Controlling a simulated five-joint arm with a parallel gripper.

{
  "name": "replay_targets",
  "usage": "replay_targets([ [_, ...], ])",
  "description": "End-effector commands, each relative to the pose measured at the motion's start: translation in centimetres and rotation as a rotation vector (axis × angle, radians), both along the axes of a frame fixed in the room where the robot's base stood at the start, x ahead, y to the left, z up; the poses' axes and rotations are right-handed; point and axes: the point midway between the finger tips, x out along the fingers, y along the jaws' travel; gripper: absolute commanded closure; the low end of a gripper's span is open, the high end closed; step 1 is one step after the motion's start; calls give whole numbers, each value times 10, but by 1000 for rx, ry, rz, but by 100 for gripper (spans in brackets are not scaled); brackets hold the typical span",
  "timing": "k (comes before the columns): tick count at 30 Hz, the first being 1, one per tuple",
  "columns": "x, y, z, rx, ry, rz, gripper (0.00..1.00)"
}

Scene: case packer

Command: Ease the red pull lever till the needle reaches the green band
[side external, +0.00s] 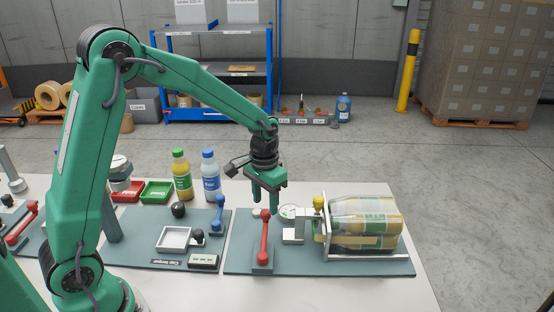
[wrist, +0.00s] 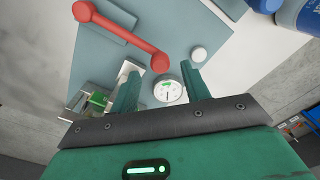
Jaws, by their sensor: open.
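The red lever (side external: 264,240) stands on a blue-grey plate, its rounded top end just below my gripper (side external: 266,204). In the wrist view the red lever (wrist: 122,36) runs diagonally, and its near end lies ahead of the gap between my fingertips (wrist: 159,70). My gripper is open with nothing between its fingers; no contact with the lever is clear. The round white gauge (side external: 288,212) sits behind and right of the lever. In the wrist view the gauge (wrist: 169,91) shows a green band on its upper side and a dark needle apparently pointing down, away from the band.
A clamp with a yellow knob (side external: 319,202) and a pack of bottles (side external: 365,222) stand right of the lever. A blue lever (side external: 219,213) and a white tray (side external: 173,240) are to the left. Two bottles (side external: 182,176) stand behind. Another red lever (side external: 22,224) is far left.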

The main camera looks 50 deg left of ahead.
Motion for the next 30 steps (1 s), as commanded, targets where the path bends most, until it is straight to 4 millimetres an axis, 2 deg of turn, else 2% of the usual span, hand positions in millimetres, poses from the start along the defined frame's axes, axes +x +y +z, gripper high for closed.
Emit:
replay_targets([
  [3,0,0,-15,0,2,0,53],
  [9,0,0,-29,0,0,0,53],
  [19,0,0,-32,0,-1,0,53],
  [20,0,0,-32,0,-1,0,57],
  [26,0,0,-32,0,-1,0,96],
  [27,0,0,-32,0,-1,0,100],
  [30,0,0,-32,0,-1,0,100],
])
